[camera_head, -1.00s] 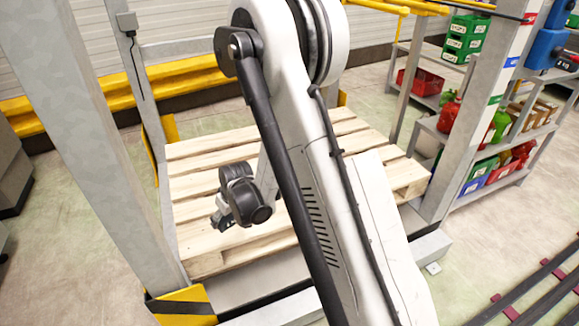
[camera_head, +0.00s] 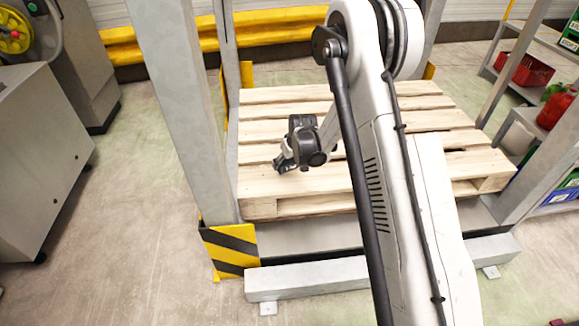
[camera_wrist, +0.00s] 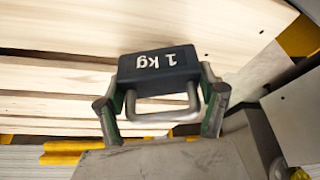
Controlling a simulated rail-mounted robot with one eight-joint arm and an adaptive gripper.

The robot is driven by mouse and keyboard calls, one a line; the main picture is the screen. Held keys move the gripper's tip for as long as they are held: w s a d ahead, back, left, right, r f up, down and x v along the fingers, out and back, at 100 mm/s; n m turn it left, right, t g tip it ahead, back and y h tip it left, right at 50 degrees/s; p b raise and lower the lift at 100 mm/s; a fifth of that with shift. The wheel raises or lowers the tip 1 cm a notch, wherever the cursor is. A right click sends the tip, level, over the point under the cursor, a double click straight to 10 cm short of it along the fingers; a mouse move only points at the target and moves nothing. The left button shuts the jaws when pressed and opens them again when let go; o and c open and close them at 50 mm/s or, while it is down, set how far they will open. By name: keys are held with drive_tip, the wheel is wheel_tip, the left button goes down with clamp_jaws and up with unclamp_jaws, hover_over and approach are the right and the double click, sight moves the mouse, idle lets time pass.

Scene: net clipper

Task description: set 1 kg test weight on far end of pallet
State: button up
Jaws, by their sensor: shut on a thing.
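The 1 kg test weight (camera_wrist: 158,65) is a dark block with white "1 kg" lettering, upside down in the wrist view, and a grey metal handle. My gripper (camera_wrist: 160,112) is shut on it, with one finger at each side. In the head view my gripper (camera_head: 284,163) is over the left part of the wooden pallet (camera_head: 300,185); the weight cannot be made out there. The pallet's pale slats also show behind the weight in the wrist view (camera_wrist: 60,75). I cannot tell whether the weight touches the slats.
A grey post (camera_head: 180,110) with a yellow-black striped guard (camera_head: 230,248) stands at the pallet's front left. Another post (camera_head: 540,165) stands at the right. A yellow rail (camera_head: 270,30) runs behind. My arm covers the pallet's middle. The visible slats are bare.

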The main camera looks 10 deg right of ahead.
sight(288, 174)
drive_tip(key=shift+w+d+f, duration=0.15)
drive_tip(key=shift+w+f, duration=0.25)
drive_tip(key=shift+w, duration=0.3)
drive_tip(key=shift+f+b, duration=1)
drive_tip(key=shift+f, duration=0.95)
drive_tip(key=shift+f, duration=0.1)
drive_tip(key=o, duration=1.9)
